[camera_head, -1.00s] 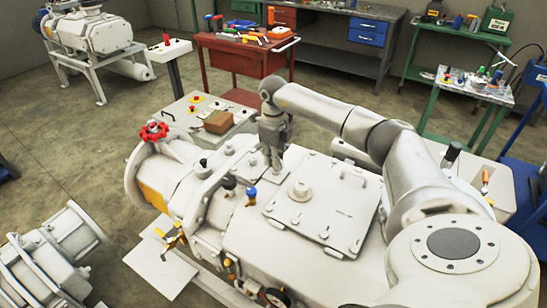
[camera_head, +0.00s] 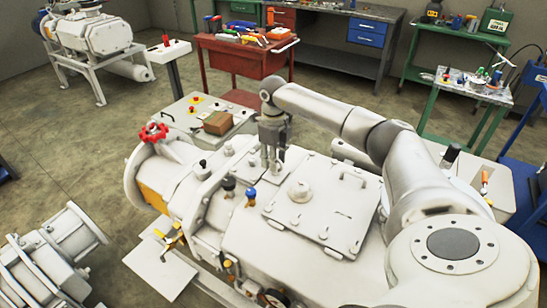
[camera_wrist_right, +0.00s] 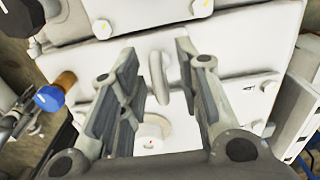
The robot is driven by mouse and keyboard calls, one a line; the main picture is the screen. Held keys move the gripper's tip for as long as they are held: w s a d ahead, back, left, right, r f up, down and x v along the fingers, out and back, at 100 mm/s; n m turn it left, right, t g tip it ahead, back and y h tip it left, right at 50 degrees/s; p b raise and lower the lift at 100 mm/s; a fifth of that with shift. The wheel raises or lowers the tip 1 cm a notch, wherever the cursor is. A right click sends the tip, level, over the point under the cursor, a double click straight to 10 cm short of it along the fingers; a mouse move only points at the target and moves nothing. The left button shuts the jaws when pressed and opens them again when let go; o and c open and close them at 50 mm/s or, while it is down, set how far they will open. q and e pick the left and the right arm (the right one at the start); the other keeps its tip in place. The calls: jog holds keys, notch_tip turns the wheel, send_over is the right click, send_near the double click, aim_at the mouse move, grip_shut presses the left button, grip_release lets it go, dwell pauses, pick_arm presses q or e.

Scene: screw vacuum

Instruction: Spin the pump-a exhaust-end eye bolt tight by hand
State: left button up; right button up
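The white pump (camera_head: 250,240) fills the middle of the head view, below my right arm. My right gripper (camera_head: 271,168) points down over its top near the square lid plate, with its two fingers apart. In the right wrist view, the open gripper (camera_wrist_right: 158,62) has one finger on each side of a pale grey eye bolt (camera_wrist_right: 160,82). The eye bolt's loop stands up from the white surface, with a visible gap to each finger. I cannot make out the eye bolt in the head view. My left gripper is not in view.
A blue-topped fitting (camera_head: 251,194) and a red handwheel (camera_head: 154,132) stand up from the pump. A control panel with a brown box (camera_head: 219,123) lies behind. A red tool cart (camera_head: 235,62) stands farther back.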

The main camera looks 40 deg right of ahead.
jog(key=shift+r, duration=0.1)
notch_tip(320, 180, up, 12)
dwell(0.4)
dwell(0.5)
